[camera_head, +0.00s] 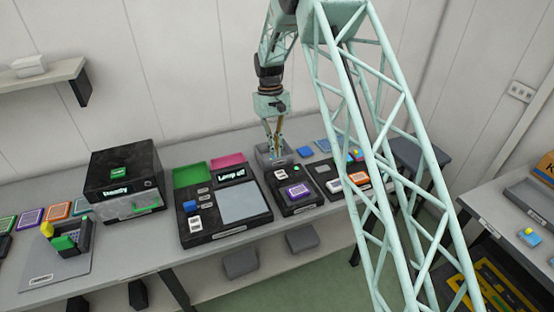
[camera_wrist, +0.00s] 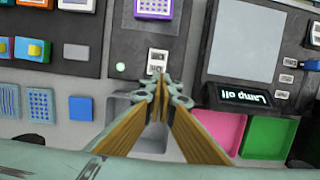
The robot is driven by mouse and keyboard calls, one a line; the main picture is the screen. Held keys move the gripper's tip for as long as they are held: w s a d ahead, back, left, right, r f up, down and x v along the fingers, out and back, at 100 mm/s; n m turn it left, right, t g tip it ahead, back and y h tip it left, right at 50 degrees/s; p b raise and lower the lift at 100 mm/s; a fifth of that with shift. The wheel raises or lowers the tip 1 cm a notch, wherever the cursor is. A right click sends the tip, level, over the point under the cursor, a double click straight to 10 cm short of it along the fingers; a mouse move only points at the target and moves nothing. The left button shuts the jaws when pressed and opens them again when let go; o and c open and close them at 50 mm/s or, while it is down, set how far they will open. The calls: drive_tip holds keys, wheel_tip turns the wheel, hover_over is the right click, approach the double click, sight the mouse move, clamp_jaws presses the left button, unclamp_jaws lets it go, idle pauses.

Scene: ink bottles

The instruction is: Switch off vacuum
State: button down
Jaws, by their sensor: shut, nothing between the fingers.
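My gripper (camera_head: 275,150) is shut and empty, pointing down over the back of the bench. In the wrist view its fingertips (camera_wrist: 158,78) meet just short of a small white switch plate (camera_wrist: 158,56) on a black unit (camera_wrist: 128,45). Whether they touch it, I cannot tell. A round pale-green light (camera_wrist: 120,68) glows beside the switch. The unit also shows in the head view (camera_head: 312,203), with a purple block (camera_head: 298,190) on it. No readable label marks it as the vacuum.
A grey open bin (camera_head: 262,160) lies behind the unit, under my gripper. A black panel with a "Lamp off" display (camera_head: 232,175) stands to the left, with green (camera_head: 192,174) and pink (camera_head: 228,160) trays behind. Orange and white blocks (camera_head: 358,180) sit at right.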

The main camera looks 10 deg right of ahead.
sight(279, 177)
wheel_tip(279, 177, up, 6)
drive_tip(key=w, duration=0.2)
drive_tip(key=shift+a, duration=0.25)
drive_tip(key=shift+s+f+g+b, duration=0.1)
drive_tip(key=shift+s+g+b, duration=0.25)
drive_tip(key=shift+b, duration=0.1)
drive_tip(key=shift+s+d+r+g+b, duration=0.1)
drive_tip(key=shift+s+r+g+b, duration=0.25)
drive_tip(key=shift+s+b, duration=0.45)
drive_tip(key=shift+w, duration=0.15)
drive_tip(key=shift+d+b+x, duration=0.15)
drive_tip(key=shift+b+x, duration=0.45)
drive_tip(key=shift+x, duration=2.9)
drive_tip(key=shift+d+b+x, duration=0.1)
drive_tip(key=shift+b+x, duration=0.45)
drive_tip(key=shift+x, duration=2.95)
drive_tip(key=shift+a+f, duration=0.15)
drive_tip(key=shift+a, duration=0.05)
